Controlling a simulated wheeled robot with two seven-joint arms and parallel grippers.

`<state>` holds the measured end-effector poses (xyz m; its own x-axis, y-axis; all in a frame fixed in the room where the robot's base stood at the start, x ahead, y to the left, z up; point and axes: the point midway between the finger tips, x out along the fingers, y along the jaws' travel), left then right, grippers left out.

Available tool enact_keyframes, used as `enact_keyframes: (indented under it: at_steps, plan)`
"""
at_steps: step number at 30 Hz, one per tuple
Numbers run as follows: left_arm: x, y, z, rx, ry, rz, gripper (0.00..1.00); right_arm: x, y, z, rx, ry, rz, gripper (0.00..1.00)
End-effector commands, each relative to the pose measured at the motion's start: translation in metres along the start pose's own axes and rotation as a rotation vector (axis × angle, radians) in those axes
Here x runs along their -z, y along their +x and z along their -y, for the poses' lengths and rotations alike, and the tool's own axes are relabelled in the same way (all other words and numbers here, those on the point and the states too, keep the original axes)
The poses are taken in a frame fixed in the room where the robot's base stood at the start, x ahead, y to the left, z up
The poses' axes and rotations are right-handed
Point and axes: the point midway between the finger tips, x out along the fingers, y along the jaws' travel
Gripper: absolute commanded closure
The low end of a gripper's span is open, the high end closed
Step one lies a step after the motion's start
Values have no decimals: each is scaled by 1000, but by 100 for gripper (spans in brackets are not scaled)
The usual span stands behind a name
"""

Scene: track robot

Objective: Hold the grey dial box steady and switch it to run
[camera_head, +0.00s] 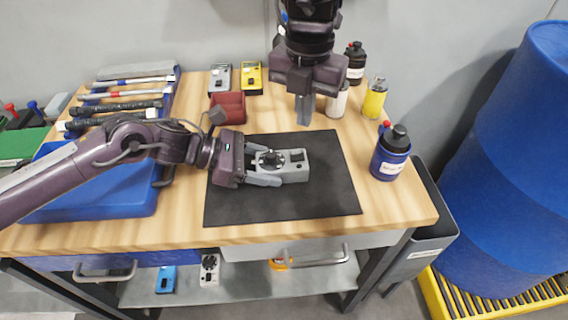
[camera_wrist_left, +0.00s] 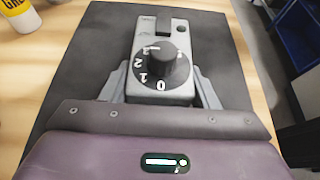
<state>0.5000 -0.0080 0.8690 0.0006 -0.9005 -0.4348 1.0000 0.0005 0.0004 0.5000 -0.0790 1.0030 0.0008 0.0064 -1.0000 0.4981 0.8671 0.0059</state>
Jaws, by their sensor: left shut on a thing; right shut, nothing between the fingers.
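The grey dial box (camera_head: 293,164) lies on the black mat (camera_head: 290,206) on the wooden bench. In the left wrist view the grey dial box (camera_wrist_left: 176,25) has a black round dial (camera_wrist_left: 161,66) with white numerals 0, 1, 2 and a further mark. My left gripper (camera_head: 262,166) is shut on the box, one finger along each side; its fingers also show in the left wrist view (camera_wrist_left: 162,88). My right gripper (camera_head: 304,110) is shut and empty, above the back edge of the mat, apart from the box.
A dark red container (camera_head: 228,107), a grey box (camera_head: 221,77) and a yellow box (camera_head: 251,78) stand behind the mat. Several bottles are at the back right, with a blue container (camera_head: 390,157) nearer. A blue tray (camera_head: 100,190) lies under my left arm. The mat's front is clear.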

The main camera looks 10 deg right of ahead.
Motion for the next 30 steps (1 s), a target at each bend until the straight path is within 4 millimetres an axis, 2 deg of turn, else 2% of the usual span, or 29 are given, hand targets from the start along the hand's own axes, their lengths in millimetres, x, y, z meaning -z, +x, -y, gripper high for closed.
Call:
enact_keyframes:
  at_steps: [18, 30]
  plan:
    - [0, 0, 0, 0, 0, -1, 82, 0, 60, 2, 7, 3, 1, 100]
    - [0, 0, 0, 0, -1, -1, 82, -1, 65, 2, 6, 2, 3, 100]
